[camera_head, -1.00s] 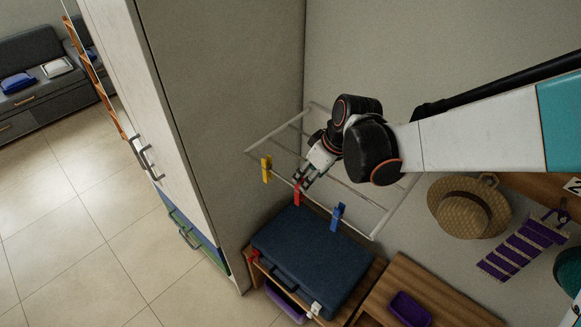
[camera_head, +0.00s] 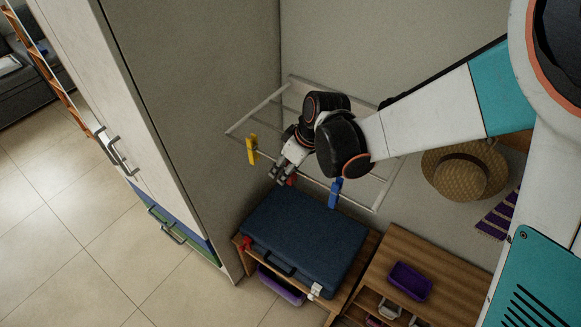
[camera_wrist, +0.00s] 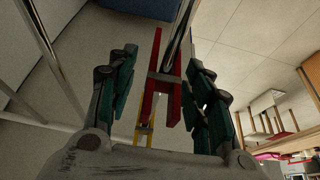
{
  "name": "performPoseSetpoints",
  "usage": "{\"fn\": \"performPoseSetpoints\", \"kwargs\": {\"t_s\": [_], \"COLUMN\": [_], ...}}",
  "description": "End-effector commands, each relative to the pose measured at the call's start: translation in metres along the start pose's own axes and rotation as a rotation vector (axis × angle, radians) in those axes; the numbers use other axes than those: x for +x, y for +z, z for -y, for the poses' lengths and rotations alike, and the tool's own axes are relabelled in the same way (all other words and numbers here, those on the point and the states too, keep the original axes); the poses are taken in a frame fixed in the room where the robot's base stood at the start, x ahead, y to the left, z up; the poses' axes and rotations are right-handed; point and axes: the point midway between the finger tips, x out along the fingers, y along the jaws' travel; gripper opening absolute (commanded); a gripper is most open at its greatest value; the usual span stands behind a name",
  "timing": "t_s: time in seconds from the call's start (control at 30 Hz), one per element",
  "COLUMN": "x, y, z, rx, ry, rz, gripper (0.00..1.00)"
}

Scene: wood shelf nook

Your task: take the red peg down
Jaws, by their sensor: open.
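The red peg (camera_wrist: 151,88) stands between the two fingers of my open gripper (camera_wrist: 163,62) in the wrist view. Gaps show between the peg and the fingers, so the fingers are apart from it. In the head view my gripper (camera_head: 282,176) is at the front rail of the white drying rack (camera_head: 256,112), and only a small part of the red peg (camera_head: 292,180) shows beside the fingers. The peg is on the rail, between a yellow peg (camera_head: 252,150) and a blue peg (camera_head: 335,193).
A dark blue suitcase (camera_head: 303,238) lies on a wooden unit below the rack. A tall cabinet (camera_head: 165,120) stands close on the left. A straw hat (camera_head: 465,172) hangs on the right, above a purple tray (camera_head: 410,281). The yellow peg (camera_wrist: 144,135) also shows in the wrist view.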

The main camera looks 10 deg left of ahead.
Motion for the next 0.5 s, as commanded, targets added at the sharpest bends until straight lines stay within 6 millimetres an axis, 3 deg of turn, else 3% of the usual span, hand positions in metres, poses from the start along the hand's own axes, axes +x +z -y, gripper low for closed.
{"fn": "performPoseSetpoints", "kwargs": {"t_s": [0.03, 0.2, 0.5], "x": [-0.0003, -0.0003, -0.0003], "y": [-0.0003, -0.0003, -0.0003], "z": [-0.0001, -0.0002, -0.0003], "rx": [0.000, 0.000, 0.001], "ry": [0.000, 0.000, 0.000], "rz": [0.000, 0.000, 0.000], "gripper": [0.40, 0.13, 0.13]}}
